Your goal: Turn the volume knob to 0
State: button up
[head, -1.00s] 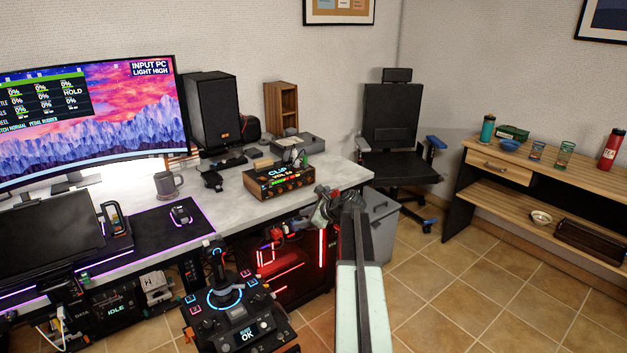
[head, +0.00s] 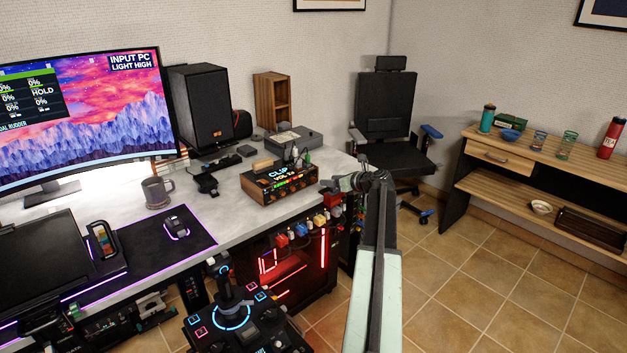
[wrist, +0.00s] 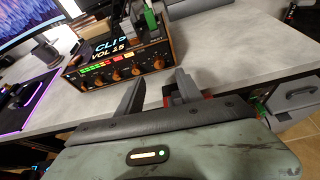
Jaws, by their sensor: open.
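The audio box (head: 279,184) is a wood-sided unit near the right end of the desk. In the wrist view the box (wrist: 84,70) has a lit display (wrist: 108,49) reading "CLIP" and "VOL 15", level lights and a row of several orange-ringed knobs (wrist: 136,69). I cannot tell which knob is the volume one. My gripper (head: 362,182) is to the right of the box in the head view, seen partly edge-on. In the wrist view my gripper (wrist: 157,76) is open and empty, its fingers pointing towards the desk edge in front of the box, apart from the knobs.
A speaker (head: 200,108), a grey device (head: 294,140) and a mug (head: 157,191) stand on the desk (head: 212,205). A joystick panel (head: 235,317) and a red-lit PC (head: 298,265) are below its front. A chair (head: 385,105) is behind. Floor is free at right.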

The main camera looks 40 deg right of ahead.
aim_at(314, 180)
jog(key=b+x, duration=0.3)
jog(key=x, duration=0.5)
